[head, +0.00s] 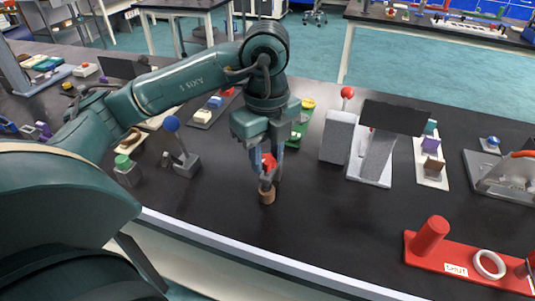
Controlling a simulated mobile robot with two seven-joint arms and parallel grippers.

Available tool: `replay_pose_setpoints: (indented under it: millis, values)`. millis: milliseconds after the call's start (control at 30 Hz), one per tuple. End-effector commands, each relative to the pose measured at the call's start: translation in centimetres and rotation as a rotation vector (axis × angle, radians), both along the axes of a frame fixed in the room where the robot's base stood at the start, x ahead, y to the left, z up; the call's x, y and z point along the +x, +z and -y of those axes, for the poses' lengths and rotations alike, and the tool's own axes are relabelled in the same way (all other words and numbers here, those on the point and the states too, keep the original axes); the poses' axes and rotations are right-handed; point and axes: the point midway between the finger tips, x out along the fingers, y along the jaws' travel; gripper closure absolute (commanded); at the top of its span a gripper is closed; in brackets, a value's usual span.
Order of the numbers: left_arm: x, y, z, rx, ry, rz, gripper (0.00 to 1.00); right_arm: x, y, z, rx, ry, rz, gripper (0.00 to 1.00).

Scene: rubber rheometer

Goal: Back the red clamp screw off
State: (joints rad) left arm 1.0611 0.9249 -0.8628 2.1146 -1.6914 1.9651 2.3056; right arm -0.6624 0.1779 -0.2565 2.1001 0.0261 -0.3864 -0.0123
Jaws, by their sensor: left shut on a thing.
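The red clamp screw (268,161) shows as a small red head low between the fingers of my left gripper (268,178). The gripper points straight down and is shut on it; the fingers partly hide it. Below the red head is a small grey holder (265,186) with a brown cylinder (267,197) at its foot, standing on the black bench. How the screw meets the holder is hidden by the fingers. My right gripper is not in view.
Left of the gripper stand a blue-ball lever (171,124) and a green-topped block (124,163). A red rack (462,268) lies at the front right. The bench between is clear.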

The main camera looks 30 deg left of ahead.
Motion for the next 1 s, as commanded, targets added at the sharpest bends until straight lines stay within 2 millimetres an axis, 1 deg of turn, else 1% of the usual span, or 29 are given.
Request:
replay_pose_setpoints:
  millis: [33, 100, 200, 467, 533, 800, 900, 1000]
  values:
    - [-0.1, 0.2, 0.0, 0.0, 0.059, -0.003, 0.92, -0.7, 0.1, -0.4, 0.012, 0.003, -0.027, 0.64]
    - [-0.1, 0.1, 0.0, 0.0, 0.131, -0.002, 0.92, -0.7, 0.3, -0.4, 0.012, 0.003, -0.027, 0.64]
    - [-0.1, 0.0, 0.0, 0.0, 0.185, -0.002, 0.92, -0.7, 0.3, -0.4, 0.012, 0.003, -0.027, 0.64]
    - [0.0, 0.0, 0.0, 0.0, 0.192, -0.002, 0.92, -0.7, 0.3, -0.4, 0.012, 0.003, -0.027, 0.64]
    - [-0.1, 0.0, 0.0, 0.0, 0.22, -0.002, 0.92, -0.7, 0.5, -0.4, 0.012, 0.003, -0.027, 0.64]
    - [-0.1, 0.1, 0.1, 0.0, 0.54, -0.003, 0.92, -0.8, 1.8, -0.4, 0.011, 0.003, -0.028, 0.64]
    - [0.0, 0.0, 0.0, -0.001, 0.588, -0.002, 0.92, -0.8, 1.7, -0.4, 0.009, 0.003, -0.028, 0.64]
    - [0.0, -0.1, 0.0, -0.001, 0.591, -0.002, 0.92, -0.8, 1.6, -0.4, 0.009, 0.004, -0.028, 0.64]
